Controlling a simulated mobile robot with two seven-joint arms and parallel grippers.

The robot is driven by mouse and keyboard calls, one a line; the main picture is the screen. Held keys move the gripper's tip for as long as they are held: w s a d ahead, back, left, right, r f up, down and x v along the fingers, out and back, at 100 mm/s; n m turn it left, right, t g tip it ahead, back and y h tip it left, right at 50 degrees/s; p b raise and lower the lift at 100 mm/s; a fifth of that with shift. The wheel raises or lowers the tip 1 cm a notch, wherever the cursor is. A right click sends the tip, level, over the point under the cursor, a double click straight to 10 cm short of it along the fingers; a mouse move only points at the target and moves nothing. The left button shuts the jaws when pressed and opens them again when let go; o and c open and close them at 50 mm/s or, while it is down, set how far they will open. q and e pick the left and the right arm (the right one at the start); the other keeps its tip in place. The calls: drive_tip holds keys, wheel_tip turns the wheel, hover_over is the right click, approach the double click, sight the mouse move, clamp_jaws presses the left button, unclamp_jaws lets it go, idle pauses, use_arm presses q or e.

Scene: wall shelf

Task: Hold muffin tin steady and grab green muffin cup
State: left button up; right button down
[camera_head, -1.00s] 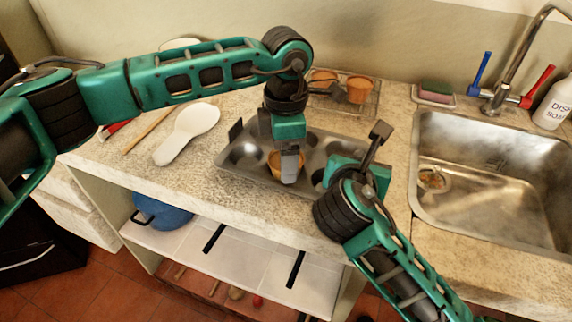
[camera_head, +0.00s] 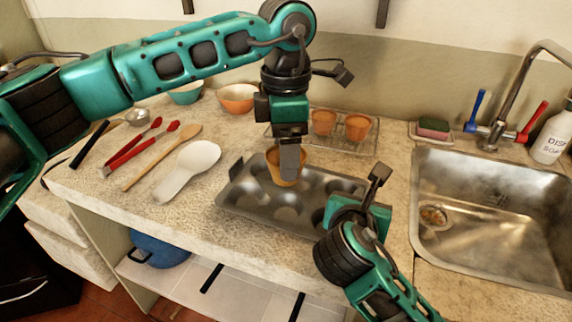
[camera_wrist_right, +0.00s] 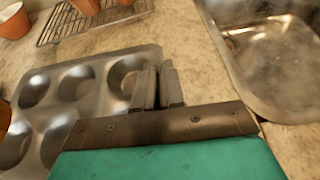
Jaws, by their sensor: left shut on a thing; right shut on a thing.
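The grey metal muffin tin (camera_head: 250,202) lies on the counter; it also shows in the right wrist view (camera_wrist_right: 60,115). My left gripper (camera_head: 290,165) is shut on an orange-tan muffin cup (camera_head: 273,164) and holds it upright above the tin's back row. A finger hides part of the cup. My right gripper (camera_head: 362,200) is low at the tin's right end. In the right wrist view its fingers (camera_wrist_right: 158,88) are shut on the tin's right rim. No green muffin cup shows.
Two orange cups (camera_head: 323,122) (camera_head: 357,127) stand on a wire rack (camera_head: 370,146) behind the tin. A white spoon rest (camera_head: 190,170), a wooden spoon (camera_head: 160,157) and red-handled tongs (camera_head: 135,147) lie left. The sink (camera_head: 490,205) is right.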

drive_tip(key=c, duration=1.2)
unclamp_jaws()
drive_tip(key=shift+o, duration=0.2)
